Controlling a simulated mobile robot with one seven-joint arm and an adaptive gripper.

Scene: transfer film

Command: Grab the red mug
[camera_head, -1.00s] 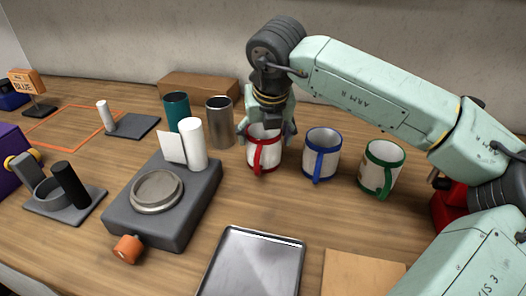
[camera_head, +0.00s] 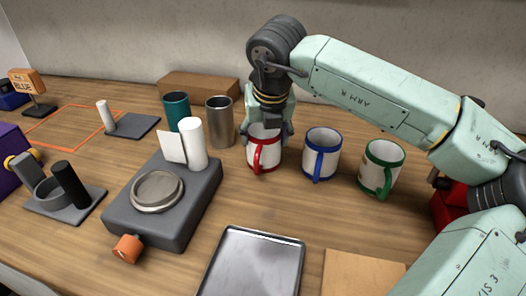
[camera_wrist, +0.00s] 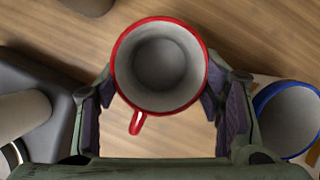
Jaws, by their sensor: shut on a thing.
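The red mug (camera_head: 264,150) is white with a red rim and red handle. It stands upright on the wooden table, its handle facing the front. My gripper (camera_head: 268,128) comes down from above and is shut on it. In the wrist view the red mug (camera_wrist: 160,66) sits between the two fingers of my gripper (camera_wrist: 163,105), with pads against both sides. Its inside looks empty. Whether its base has left the table cannot be told.
A blue-rimmed mug (camera_head: 320,155) stands close to the right, and a green-rimmed mug (camera_head: 381,168) beyond it. A steel tumbler (camera_head: 219,122) and teal cup (camera_head: 176,108) stand left. A dark grey device (camera_head: 165,215) and metal tray (camera_head: 250,268) lie in front. A cardboard box (camera_head: 198,88) is behind.

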